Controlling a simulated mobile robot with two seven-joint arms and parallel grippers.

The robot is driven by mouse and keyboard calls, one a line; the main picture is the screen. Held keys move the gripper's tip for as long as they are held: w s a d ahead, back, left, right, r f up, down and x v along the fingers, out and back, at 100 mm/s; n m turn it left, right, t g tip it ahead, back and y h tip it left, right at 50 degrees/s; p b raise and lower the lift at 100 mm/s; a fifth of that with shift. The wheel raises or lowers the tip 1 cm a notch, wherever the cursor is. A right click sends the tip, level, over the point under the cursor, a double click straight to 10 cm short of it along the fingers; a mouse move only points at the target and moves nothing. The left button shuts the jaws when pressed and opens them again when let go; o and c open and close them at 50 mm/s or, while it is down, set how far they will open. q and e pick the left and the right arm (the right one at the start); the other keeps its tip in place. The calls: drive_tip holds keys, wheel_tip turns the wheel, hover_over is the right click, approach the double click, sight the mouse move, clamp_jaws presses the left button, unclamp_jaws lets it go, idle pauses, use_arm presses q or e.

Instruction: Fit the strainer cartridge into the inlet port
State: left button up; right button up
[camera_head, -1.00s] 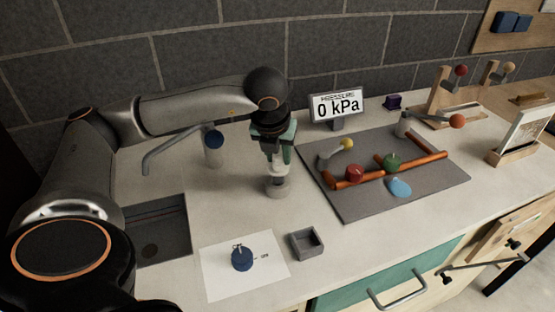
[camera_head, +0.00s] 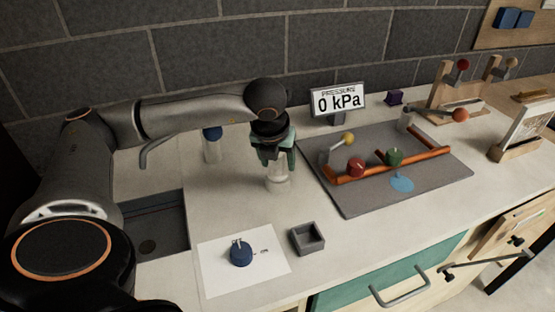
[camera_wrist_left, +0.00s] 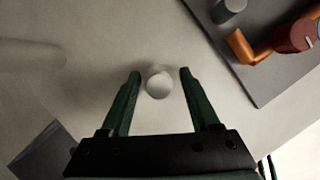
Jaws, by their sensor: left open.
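My left gripper (camera_head: 276,166) points straight down above the counter, left of the grey mat. Its fingers are open around a pale, short cylinder (camera_head: 278,183) that stands upright on the counter and may be the strainer cartridge. In the left wrist view the pale round top (camera_wrist_left: 159,82) shows between the two fingertips, with a gap on each side. A copper-coloured pipe assembly (camera_head: 428,160) with red, green and yellow-topped fittings lies on the grey mat (camera_head: 360,200). I cannot tell which fitting is the inlet port. My right gripper is not in view.
A pressure display (camera_head: 338,102) reads 0 kPa. A blue patch (camera_head: 401,183) lies on the mat. A blue-topped jar (camera_head: 212,148) stands near the sink (camera_head: 150,235). A blue part (camera_head: 241,254) sits on white paper (camera_head: 215,280), beside a small grey tray (camera_head: 295,250).

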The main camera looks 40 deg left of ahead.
use_arm(q)
drive_tip(key=shift+r, duration=0.1)
drive_tip(key=shift+r, duration=0.25)
drive_tip(key=v, duration=1.1)
drive_tip(key=shift+r, duration=0.3)
drive_tip(key=shift+s+d, duration=0.15)
drive_tip(key=shift+s, duration=0.05)
